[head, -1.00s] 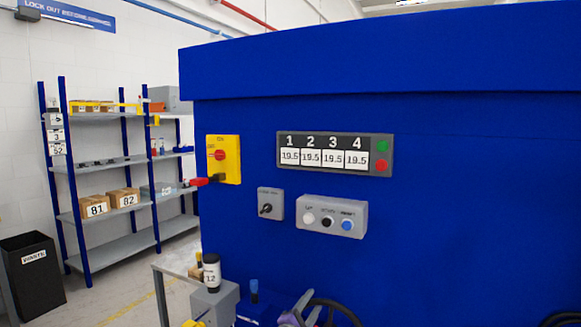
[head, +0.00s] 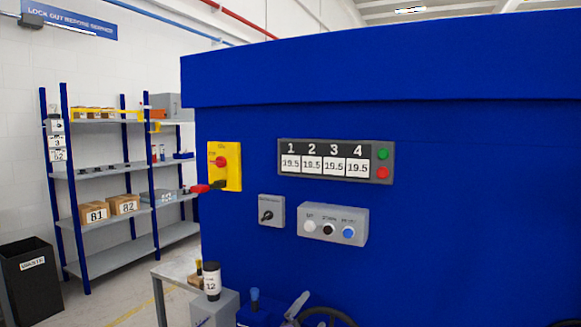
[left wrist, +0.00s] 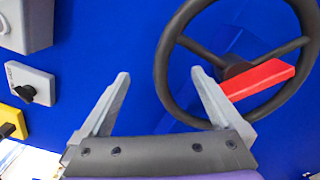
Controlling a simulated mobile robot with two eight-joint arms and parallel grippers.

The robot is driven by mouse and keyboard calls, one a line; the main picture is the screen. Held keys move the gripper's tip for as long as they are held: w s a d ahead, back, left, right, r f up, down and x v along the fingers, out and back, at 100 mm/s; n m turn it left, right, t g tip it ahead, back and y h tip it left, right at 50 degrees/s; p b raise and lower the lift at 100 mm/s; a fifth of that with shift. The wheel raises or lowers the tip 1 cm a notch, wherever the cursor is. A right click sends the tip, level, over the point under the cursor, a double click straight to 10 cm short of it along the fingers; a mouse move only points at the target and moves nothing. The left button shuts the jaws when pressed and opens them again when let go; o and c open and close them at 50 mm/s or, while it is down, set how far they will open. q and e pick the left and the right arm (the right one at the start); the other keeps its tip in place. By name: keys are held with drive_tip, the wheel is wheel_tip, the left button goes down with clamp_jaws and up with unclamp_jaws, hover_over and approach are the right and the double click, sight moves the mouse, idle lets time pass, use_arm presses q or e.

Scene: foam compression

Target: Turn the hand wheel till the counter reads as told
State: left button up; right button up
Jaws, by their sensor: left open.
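The hand wheel (left wrist: 237,70) is black with spokes and a red bar reaching right from its hub; it fills the upper right of the left wrist view. In the head view only the top of its dark rim (head: 328,310) shows at the bottom edge. My left gripper (left wrist: 160,85) is open and empty, its right fingertip over the wheel's left side; contact cannot be told. In the head view the left gripper (head: 297,306) shows partly at the bottom. The counter panel (head: 336,161) reads 19.5 under each of 1, 2, 3 and 4. My right gripper is not seen.
The blue machine (head: 450,230) fills the right side. It carries a yellow switch plate (head: 232,178), a small grey switch box (head: 271,211) and a button box (head: 333,224). A black-topped bottle (head: 211,281) labelled 12 stands lower left. Shelves (head: 105,250) and a bin (head: 31,278) are behind.

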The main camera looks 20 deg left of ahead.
use_arm(q)
drive_tip(key=shift+s, duration=2.8)
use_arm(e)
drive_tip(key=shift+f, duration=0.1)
